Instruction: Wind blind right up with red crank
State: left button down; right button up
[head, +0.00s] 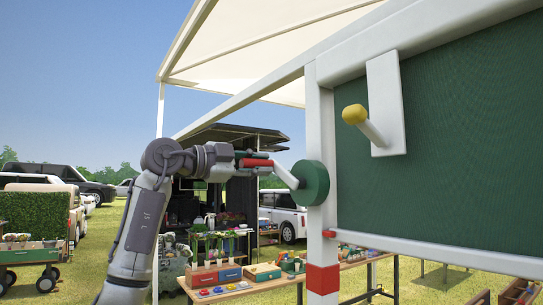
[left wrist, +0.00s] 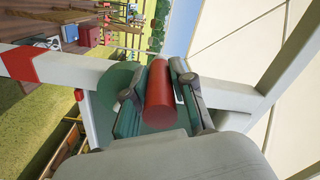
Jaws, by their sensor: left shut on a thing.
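The red crank handle (head: 258,162) sits on a pale arm that runs to a round green hub (head: 313,183) on the white post (head: 321,130). My left gripper (head: 253,160) is shut around the handle, left of the hub. In the left wrist view the red handle (left wrist: 159,95) lies between the two fingers (left wrist: 161,100), with the green hub (left wrist: 117,82) partly hidden behind them. The dark green blind (head: 450,140) hangs right of the post, with a pale bar (head: 450,253) along its bottom edge. My right gripper is not in view.
A yellow-tipped peg (head: 355,114) on a white plate (head: 386,105) juts out in front of the blind. A red band (head: 322,278) marks the post lower down. A table with flowers and boxes (head: 228,274) stands behind.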

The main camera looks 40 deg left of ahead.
pick_arm(q)
jog(key=shift+w+a+f+n, duration=0.1)
jog(key=shift+a+f+n, duration=0.05)
jog(key=shift+f+n, duration=0.35)
jog(key=shift+w+a+f+n, duration=0.1)
jog(key=shift+a+f+n, duration=0.05)
jog(key=shift+f+n, duration=0.3)
jog(key=shift+a+f+n+b, duration=0.1)
jog(key=shift+f+n+b, duration=1.2)
jog(key=shift+f, duration=1.45)
jog(key=c, duration=1)
grip_release()
jog(key=shift+s+d, duration=0.1)
jog(key=shift+d, duration=0.15)
